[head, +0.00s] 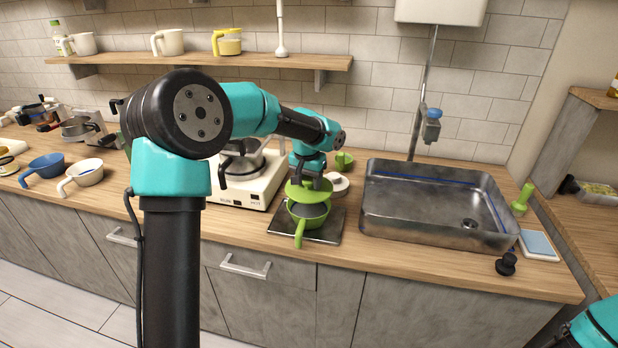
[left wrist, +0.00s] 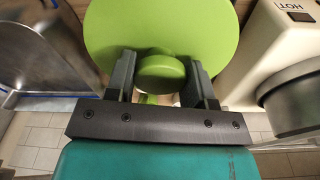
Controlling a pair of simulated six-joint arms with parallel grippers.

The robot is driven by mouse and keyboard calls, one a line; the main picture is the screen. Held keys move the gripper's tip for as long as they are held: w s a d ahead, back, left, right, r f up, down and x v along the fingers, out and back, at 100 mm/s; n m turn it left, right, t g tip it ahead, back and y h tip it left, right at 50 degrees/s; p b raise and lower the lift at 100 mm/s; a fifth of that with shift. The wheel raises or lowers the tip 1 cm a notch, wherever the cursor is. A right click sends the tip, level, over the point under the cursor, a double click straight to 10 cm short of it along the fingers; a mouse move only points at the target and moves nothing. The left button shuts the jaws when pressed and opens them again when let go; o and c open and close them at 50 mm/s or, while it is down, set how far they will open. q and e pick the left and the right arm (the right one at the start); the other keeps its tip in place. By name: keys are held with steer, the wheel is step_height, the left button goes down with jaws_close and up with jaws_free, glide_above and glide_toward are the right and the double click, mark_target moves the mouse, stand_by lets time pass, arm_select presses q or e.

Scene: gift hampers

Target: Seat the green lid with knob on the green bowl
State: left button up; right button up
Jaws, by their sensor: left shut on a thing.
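The green lid (head: 296,190) is held by my left gripper (head: 311,180), just above the back part of the green bowl (head: 308,223). In the left wrist view, the fingers of my left gripper (left wrist: 161,80) are shut on the round knob of the green lid (left wrist: 160,25). The bowl has a green handle toward the counter's front. Whether lid and rim touch, I cannot tell. My right arm shows only at the lower right corner; its gripper is out of view.
The bowl stands on a dark square plate (head: 333,228). A cooker with a pot (head: 243,165) is at its left, and a metal sink (head: 425,232) at its right. A white round piece (head: 340,185) lies close behind. A black knobbed piece (head: 506,264) is at the front right.

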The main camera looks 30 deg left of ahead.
arm_select(q)
steer(key=shift+f, duration=1.5)
steer(key=shift+f, duration=1.45)
stand_by(3.8)
steer(key=o, duration=1)
steer(key=shift+o, duration=0.3)
steer(key=o, duration=0.3)
steer(key=shift+o, duration=0.2)
